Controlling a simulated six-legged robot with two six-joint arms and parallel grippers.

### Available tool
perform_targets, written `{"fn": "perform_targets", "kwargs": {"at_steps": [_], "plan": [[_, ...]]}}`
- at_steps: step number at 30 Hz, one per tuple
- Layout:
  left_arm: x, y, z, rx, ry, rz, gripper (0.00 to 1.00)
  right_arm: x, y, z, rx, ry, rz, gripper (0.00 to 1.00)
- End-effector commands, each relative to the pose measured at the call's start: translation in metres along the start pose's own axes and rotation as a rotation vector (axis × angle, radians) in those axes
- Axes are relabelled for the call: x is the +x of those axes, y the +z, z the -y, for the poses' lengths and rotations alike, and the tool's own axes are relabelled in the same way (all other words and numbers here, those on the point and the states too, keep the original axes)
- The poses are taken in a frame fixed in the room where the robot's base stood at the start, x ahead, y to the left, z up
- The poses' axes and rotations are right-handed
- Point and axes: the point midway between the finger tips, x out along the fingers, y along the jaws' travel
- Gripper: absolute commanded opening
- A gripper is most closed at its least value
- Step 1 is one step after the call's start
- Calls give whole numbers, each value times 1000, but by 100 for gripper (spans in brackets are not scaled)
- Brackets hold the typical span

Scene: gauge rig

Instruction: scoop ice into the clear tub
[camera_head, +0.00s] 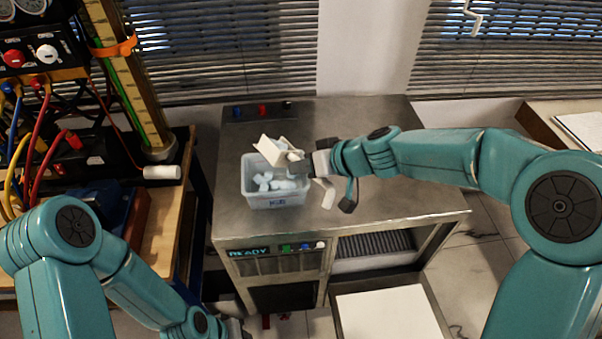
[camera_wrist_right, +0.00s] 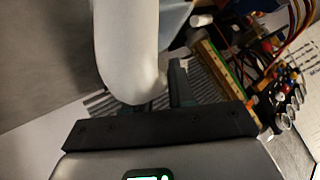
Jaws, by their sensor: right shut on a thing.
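The clear tub (camera_head: 256,200) stands on the steel top of the machine, with several white-blue ice pieces (camera_head: 277,184) inside and a label on its front. My right gripper (camera_head: 312,167) is shut on the white scoop (camera_head: 268,150), which is held tilted over the tub's back rim. The scoop's pale handle (camera_wrist_right: 128,50) fills the upper middle of the right wrist view, beside a dark finger. I cannot tell whether ice is in the scoop. My left gripper (camera_head: 236,328) is low at the bottom edge, mostly cut off.
The steel machine (camera_head: 390,190) has an opening in its front and free top to the right of the tub. A wooden bench (camera_head: 160,215) with cables and a tall gauge column (camera_head: 130,90) stands at the left. A white panel (camera_head: 390,312) lies low in front.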

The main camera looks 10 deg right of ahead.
Motion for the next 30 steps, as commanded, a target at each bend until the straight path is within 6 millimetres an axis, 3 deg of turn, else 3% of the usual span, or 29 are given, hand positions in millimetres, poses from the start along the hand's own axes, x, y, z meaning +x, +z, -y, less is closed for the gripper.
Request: {"fn": "perform_targets", "kwargs": {"at_steps": [2,21,30], "plan": [[8,0,3,0,0,-1,22,6,5,-10,97,-87,-4,0],[89,-2,32,0,0,0,22,18,18,-22,480,-460,-10,0],[106,-2,38,0,0,0,22,18,18,-24,587,-565,-12,0]]}}
